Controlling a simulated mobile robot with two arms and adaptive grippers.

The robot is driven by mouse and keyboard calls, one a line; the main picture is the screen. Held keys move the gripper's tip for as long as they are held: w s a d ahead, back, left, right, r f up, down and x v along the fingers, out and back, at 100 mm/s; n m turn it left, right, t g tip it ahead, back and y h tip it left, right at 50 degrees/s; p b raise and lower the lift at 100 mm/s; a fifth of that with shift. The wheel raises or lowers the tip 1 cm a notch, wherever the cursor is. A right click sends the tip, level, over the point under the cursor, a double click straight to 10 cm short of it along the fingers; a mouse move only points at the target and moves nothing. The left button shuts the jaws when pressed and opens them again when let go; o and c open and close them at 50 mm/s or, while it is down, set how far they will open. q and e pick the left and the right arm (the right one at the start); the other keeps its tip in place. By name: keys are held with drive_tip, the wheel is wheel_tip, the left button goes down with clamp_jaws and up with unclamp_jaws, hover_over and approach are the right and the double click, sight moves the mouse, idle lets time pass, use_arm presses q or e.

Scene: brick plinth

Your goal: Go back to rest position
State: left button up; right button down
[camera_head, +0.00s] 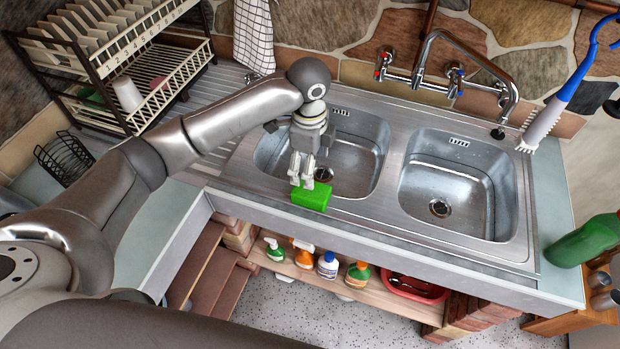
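My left arm reaches in from the left over the left sink basin (357,140). My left gripper (302,183) points down at the basin's front edge. Its fingertips are close together, right at the back left side of a green sponge (313,197). The sponge lies on the front rim of the sink. I cannot tell whether the fingertips touch the sponge or whether a gap is left between them. My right gripper is not in view.
A dish rack (120,60) with plates and a cup stands back left. The faucet (450,65) rises behind the right basin (455,190). Several bottles (327,264) and a red tub (415,289) sit on the shelf below.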

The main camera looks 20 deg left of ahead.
use_arm(q)
drive_tip(key=shift+r, duration=0.9)
drive_tip(key=shift+s+f, duration=0.1)
